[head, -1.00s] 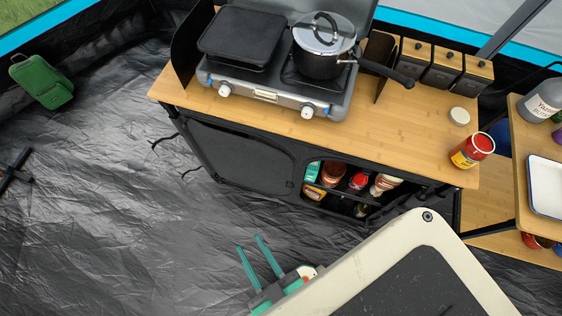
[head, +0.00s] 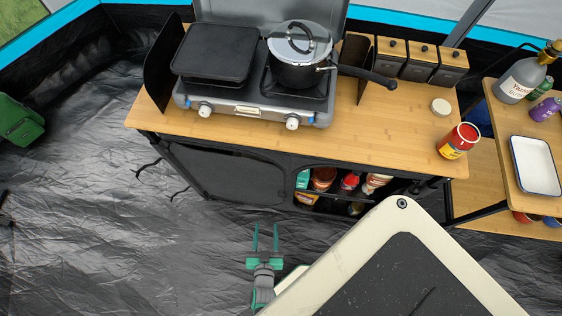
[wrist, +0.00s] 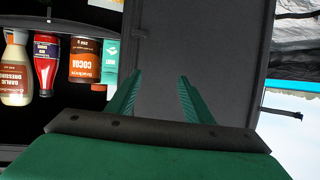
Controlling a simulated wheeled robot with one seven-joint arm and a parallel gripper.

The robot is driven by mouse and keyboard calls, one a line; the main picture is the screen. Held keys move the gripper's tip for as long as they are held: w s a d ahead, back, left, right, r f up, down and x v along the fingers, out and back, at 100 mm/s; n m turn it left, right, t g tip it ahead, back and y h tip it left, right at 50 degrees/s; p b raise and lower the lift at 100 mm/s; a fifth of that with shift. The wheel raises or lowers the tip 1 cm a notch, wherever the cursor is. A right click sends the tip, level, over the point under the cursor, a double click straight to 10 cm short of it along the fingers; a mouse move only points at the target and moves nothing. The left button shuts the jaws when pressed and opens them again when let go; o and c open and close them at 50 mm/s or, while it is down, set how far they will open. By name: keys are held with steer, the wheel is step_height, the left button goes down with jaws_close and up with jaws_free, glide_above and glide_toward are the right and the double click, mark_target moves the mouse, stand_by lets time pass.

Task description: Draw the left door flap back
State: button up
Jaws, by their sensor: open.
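The left door flap (head: 232,178) is a dark grey fabric panel on the front of the camping kitchen unit (head: 300,135). It hangs closed over the left compartment, and it also fills the middle of the wrist view (wrist: 205,45). My gripper (head: 265,228) has green fingers, open and empty. It is low in front of the unit, pointing at its front. In the wrist view the fingers (wrist: 160,76) stand apart before the flap's edge near the open shelves. I cannot tell the exact gap; no contact shows. Dark cords (head: 148,168) hang at the unit's left end.
The open right compartment holds bottles and jars, including a cocoa tin (wrist: 86,60). A stove (head: 255,95) with a pot (head: 300,70) stands on top. A side table (head: 480,190) is at the right. The dark groundsheet (head: 90,240) is clear in front and left.

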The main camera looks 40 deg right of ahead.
steer(key=m+g+h, duration=0.1)
steer(key=g, duration=0.1)
glide_toward(282, 197)
steer(key=shift+m, duration=0.3)
steer(key=x, duration=0.7)
jaws_close()
steer(key=shift+a, duration=0.1)
